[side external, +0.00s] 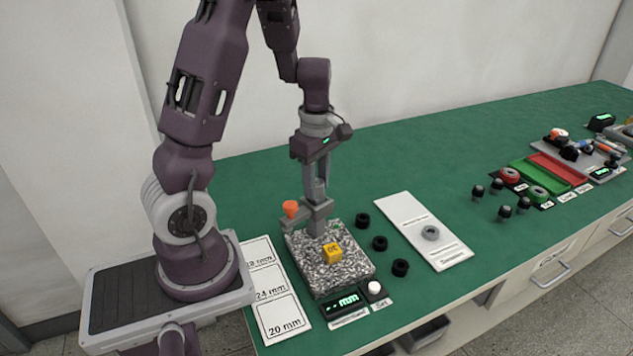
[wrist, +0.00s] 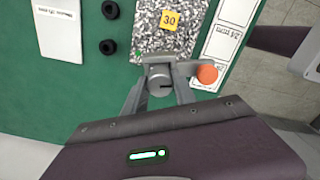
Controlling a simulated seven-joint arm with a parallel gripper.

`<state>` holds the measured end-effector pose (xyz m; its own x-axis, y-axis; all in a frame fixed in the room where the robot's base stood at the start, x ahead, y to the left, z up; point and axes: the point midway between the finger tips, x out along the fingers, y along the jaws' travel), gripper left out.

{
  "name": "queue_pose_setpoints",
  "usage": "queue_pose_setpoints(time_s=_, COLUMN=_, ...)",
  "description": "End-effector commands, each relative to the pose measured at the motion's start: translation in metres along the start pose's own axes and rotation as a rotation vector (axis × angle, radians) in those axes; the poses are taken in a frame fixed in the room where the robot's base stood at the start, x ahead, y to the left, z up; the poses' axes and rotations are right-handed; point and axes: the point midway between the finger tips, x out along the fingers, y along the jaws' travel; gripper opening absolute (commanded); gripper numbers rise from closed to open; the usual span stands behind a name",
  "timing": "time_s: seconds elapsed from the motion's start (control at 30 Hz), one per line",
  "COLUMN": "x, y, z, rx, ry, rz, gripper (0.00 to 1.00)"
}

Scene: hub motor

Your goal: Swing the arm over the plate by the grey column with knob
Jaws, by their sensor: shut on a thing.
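The speckled granite plate (side external: 352,268) lies on the green bench in front of my arm. The grey column (side external: 316,226) stands at its back left part, with a grey crosspiece and an orange knob (side external: 290,208) on the left. My gripper (side external: 316,196) points down from above and is shut on the grey column's top. In the wrist view the fingers flank the round grey top (wrist: 161,83), and the orange knob (wrist: 207,74) is just to the right. A yellow block marked 30 (side external: 333,252) sits on the plate, apart from the column. The column's foot is partly hidden.
Several black rings (side external: 380,243) lie right of the plate. Beyond is a white board (side external: 405,215) with a grey ring. A display (side external: 345,303) with a white knob (side external: 374,288) is at the plate's front. Size cards (side external: 275,283) lie left. Red and green trays (side external: 557,168) stand far right.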

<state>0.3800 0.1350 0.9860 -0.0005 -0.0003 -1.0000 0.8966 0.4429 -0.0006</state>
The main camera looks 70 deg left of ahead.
Motion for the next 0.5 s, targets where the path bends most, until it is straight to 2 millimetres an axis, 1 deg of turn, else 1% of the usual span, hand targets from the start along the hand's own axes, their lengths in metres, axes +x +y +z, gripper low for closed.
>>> queue_pose_setpoints(time_s=0.5, x=-0.0007, y=0.0008, z=0.0006, rx=-0.487, ry=-0.002, rz=0.002, gripper=0.0)
